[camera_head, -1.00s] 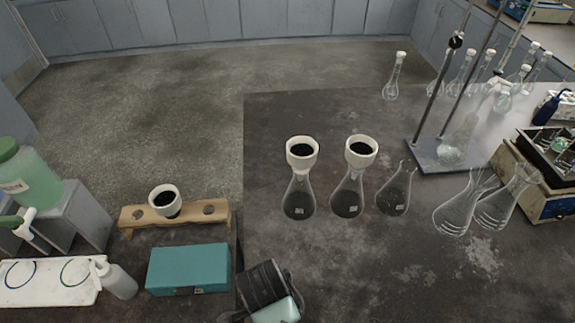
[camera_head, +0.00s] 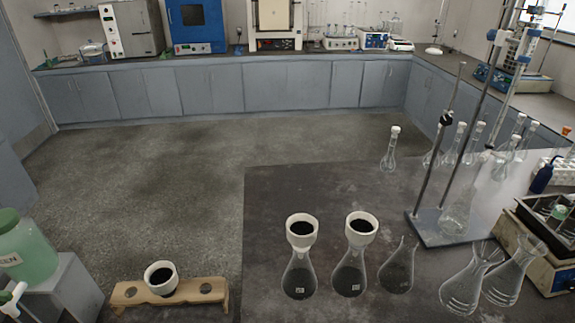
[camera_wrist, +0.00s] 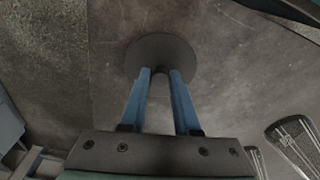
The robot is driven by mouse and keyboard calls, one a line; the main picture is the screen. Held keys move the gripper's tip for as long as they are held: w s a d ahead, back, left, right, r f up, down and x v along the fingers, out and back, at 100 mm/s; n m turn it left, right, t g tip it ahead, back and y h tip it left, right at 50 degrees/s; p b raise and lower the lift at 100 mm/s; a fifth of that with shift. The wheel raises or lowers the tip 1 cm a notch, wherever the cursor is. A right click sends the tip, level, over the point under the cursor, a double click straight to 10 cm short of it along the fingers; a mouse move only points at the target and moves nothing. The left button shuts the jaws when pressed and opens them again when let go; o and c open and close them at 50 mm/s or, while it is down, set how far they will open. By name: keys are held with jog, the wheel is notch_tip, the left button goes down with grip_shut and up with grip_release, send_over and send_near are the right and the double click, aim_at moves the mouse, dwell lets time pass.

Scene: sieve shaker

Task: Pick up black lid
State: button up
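The black lid (camera_wrist: 161,51) is a flat dark disc at the fingertips in the wrist view. My gripper (camera_wrist: 160,73) has two blue fingers, one on each side of a small dark knob on the lid. The fingers appear closed on this knob, and the lid looks held clear of the surface behind it. Neither my gripper nor the lid shows in the head view now.
Two flasks with black-filled white funnels (camera_head: 301,230) (camera_head: 361,228) stand on the dark bench (camera_head: 262,200). A wooden rack (camera_head: 205,291) holds a similar white funnel at the lower left. A stand (camera_head: 425,232) and more glassware are at the right.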

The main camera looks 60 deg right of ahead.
grip_shut()
jog(key=shift+r, duration=0.1)
